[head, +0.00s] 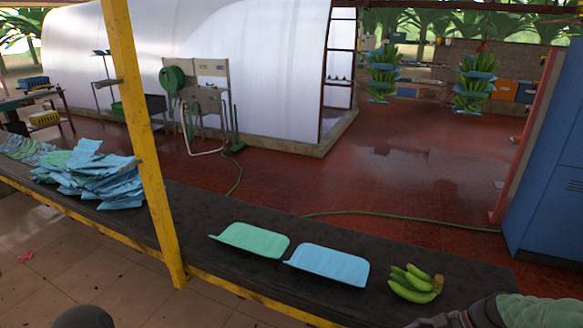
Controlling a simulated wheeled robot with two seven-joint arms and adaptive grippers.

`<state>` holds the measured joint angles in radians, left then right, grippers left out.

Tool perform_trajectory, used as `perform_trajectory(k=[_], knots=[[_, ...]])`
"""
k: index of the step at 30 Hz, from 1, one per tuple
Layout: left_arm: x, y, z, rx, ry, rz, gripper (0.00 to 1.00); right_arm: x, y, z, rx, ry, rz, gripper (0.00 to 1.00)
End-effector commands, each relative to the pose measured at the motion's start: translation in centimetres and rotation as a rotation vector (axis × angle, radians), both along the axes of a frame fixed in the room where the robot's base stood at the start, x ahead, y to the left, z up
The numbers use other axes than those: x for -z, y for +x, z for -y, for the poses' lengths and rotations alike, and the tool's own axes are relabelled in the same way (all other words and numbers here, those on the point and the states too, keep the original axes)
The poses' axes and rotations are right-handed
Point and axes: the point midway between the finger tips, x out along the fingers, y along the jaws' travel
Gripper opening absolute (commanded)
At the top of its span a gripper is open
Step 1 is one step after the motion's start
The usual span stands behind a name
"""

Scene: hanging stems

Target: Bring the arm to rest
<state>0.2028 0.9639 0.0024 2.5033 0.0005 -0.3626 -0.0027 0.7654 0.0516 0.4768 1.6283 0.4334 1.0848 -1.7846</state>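My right arm comes in at the bottom right corner. Part of my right gripper (440,321) shows at the bottom edge, just below a bunch of green bananas (415,285) and apart from it. Its fingertips are cut off by the frame, so I cannot tell whether it is open or shut. A dark rounded part, probably of my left arm, shows at the bottom left edge. My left gripper is not in view.
A dark bench (200,205) crosses the foreground, bearing a green tray (253,240), a blue tray (328,263) and stacked blue and green sheets (100,178). A yellow post (143,130) rises at its near edge. A blue cabinet (550,170) stands right. The red floor is mostly open.

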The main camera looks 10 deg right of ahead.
Motion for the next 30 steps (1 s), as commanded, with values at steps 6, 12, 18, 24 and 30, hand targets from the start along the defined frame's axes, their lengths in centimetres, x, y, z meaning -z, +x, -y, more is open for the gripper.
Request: perform_trajectory(k=[6,12,18,24,30], knots=[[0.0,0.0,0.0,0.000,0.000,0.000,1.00,6.1,0.4,-3.9,0.107,-0.020,-0.177,0.77],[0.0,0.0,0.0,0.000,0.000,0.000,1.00,13.8,-0.5,-10.1,0.265,-0.089,-0.387,0.77],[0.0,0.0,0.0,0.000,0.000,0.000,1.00,20.5,-3.3,-17.3,0.454,-0.177,-0.533,0.77],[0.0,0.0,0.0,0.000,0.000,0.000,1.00,24.5,-7.3,-23.9,0.634,-0.211,-0.602,0.77],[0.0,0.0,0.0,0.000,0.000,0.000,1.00,25.8,-10.5,-28.1,0.764,-0.186,-0.633,0.77]])
